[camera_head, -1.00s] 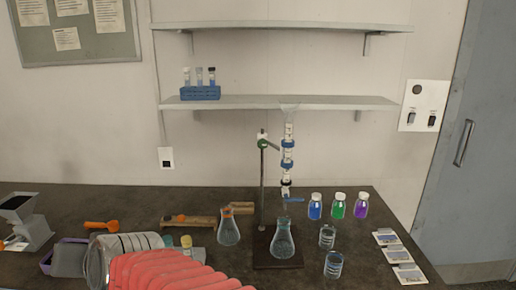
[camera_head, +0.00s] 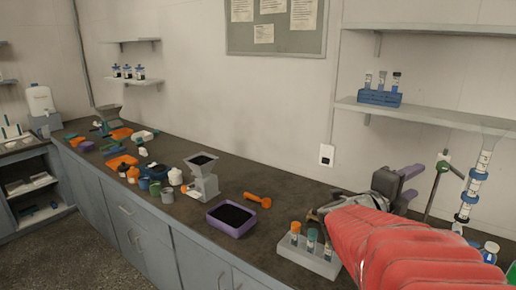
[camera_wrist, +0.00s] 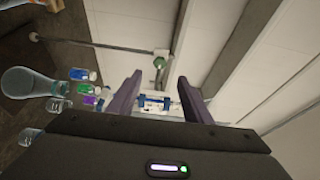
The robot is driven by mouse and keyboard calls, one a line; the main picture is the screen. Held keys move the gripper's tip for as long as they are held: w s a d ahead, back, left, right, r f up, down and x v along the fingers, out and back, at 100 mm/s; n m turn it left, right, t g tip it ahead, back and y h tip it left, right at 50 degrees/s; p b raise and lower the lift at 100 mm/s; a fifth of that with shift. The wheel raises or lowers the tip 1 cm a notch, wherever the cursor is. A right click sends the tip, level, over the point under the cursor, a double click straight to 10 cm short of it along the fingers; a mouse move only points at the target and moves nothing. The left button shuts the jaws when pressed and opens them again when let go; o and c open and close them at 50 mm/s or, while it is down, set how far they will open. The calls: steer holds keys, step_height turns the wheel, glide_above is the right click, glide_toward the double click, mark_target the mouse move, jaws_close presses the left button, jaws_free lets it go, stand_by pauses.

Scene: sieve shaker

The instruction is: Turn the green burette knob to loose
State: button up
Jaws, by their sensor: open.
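The green knob (camera_head: 443,166) is on the clamp of the burette stand, at the right of the head view. In the wrist view the green knob (camera_wrist: 159,62) shows just beyond the fingertips, about midway between them. My gripper (camera_head: 424,182) is open and empty, left of the stand in the head view. In the wrist view my gripper (camera_wrist: 160,76) has its two purple fingers apart. The burette (camera_head: 477,175) is upright, with blue rings. It also shows between the fingers in the wrist view (camera_wrist: 155,104). Which way the knob is set cannot be told.
A conical flask (camera_wrist: 28,82) and small coloured bottles (camera_wrist: 83,75) lie left in the wrist view. A rack with vials (camera_head: 308,255) stands near my arm. A wall shelf (camera_head: 425,112) with a blue tube rack (camera_head: 380,96) is behind. A purple tray (camera_head: 231,218) sits farther left.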

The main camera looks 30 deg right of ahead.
mark_target(442, 168)
steer(key=shift+s+d+m+g, duration=0.15)
steer(key=shift+s+m+g, duration=0.15)
steer(key=shift+s, duration=0.05)
steer(key=d, duration=0.9)
steer(key=w+d, duration=0.1)
steer(key=d, duration=0.3)
steer(key=shift+w+d, duration=0.1)
steer(key=shift+d, duration=0.3)
steer(key=shift+c, duration=0.6)
